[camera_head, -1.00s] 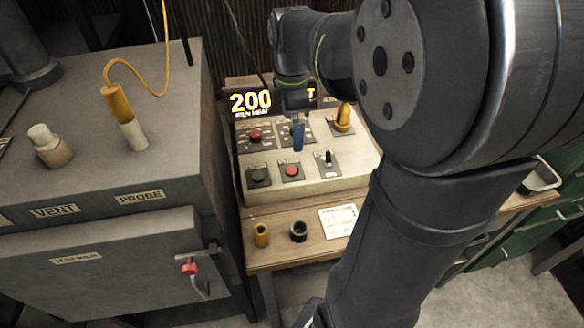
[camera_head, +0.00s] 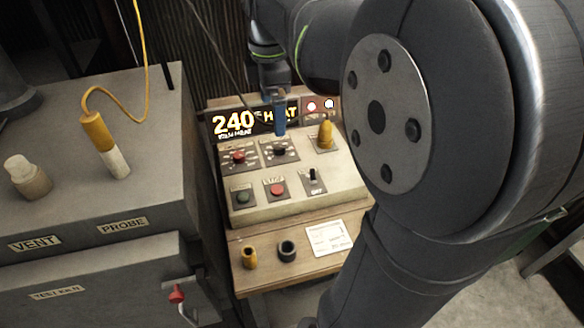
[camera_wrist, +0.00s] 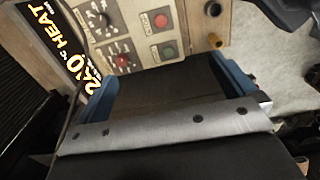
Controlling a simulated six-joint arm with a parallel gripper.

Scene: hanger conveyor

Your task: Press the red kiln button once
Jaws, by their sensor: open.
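My gripper (camera_head: 280,128) hangs above the panel's upper part, in front of the display and above the black knob (camera_head: 279,150), behind and apart from the red button. In the wrist view my gripper (camera_wrist: 165,75) has its two blue fingers spread wide with nothing between them. The display (camera_head: 250,122) reads 240 and HEAT.
A green button (camera_head: 242,197) sits left of the red button, a toggle switch (camera_head: 312,176) right. A red knob (camera_head: 238,157) and a yellow knob (camera_head: 325,133) stand higher. The grey kiln box (camera_head: 110,220) is close on the left. My arm covers the right side.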

